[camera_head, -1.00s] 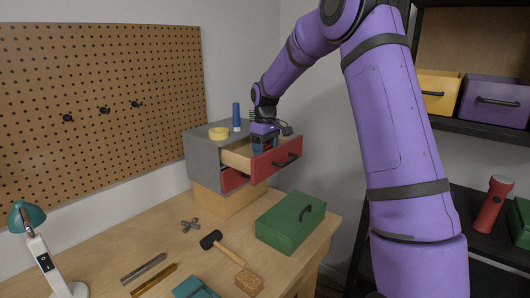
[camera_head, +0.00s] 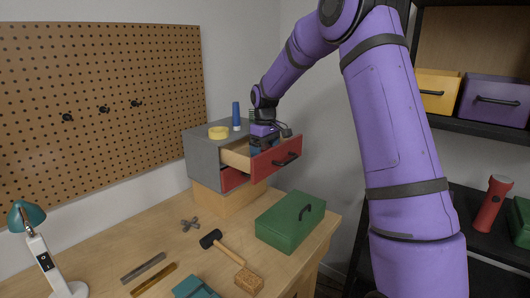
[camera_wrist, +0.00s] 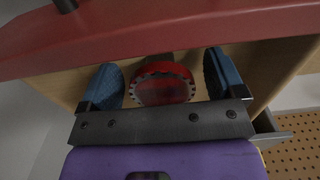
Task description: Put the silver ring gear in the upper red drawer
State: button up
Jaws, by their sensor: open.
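The upper red drawer (camera_head: 277,158) is pulled out of the grey cabinet (camera_head: 203,158). My gripper (camera_head: 262,147) points down into it, with the fingertips partly hidden behind the drawer front. In the wrist view my gripper (camera_wrist: 163,80) is open, with a blue finger on each side. Between the fingers, apart from both, is a round toothed ring (camera_wrist: 163,70), apparently the silver ring gear, tinted red here. It appears to lie in the drawer, near the red front (camera_wrist: 200,28). The ring is hidden in the head view.
A yellow ring (camera_head: 218,132) and a blue-handled tool (camera_head: 236,117) are on the cabinet top. A second red drawer (camera_head: 233,180) sits below the open one. A green box (camera_head: 290,221), a mallet (camera_head: 228,249) and a cross-shaped part (camera_head: 190,225) are on the bench.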

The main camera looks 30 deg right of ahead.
aim_at(265, 147)
notch_tip(265, 147, up, 12)
jog(key=f, duration=0.1)
jog(key=s+a+r+t, duration=0.1)
jog(key=s+a+r, duration=0.3)
jog(key=s+r, duration=0.25)
jog(key=s+a+r+m+t, duration=0.1)
jog(key=s+a+r+m, duration=0.15)
jog(key=s, duration=0.95)
jog(key=s+a+f+m+t, duration=0.1)
jog(key=s+a+f, duration=0.1)
jog(key=s, duration=0.9)
jog(key=s+a+f+m+t, duration=0.1)
jog(key=s+a+f+t, duration=0.1)
jog(key=s, duration=0.9)
jog(key=shift+f, duration=0.55)
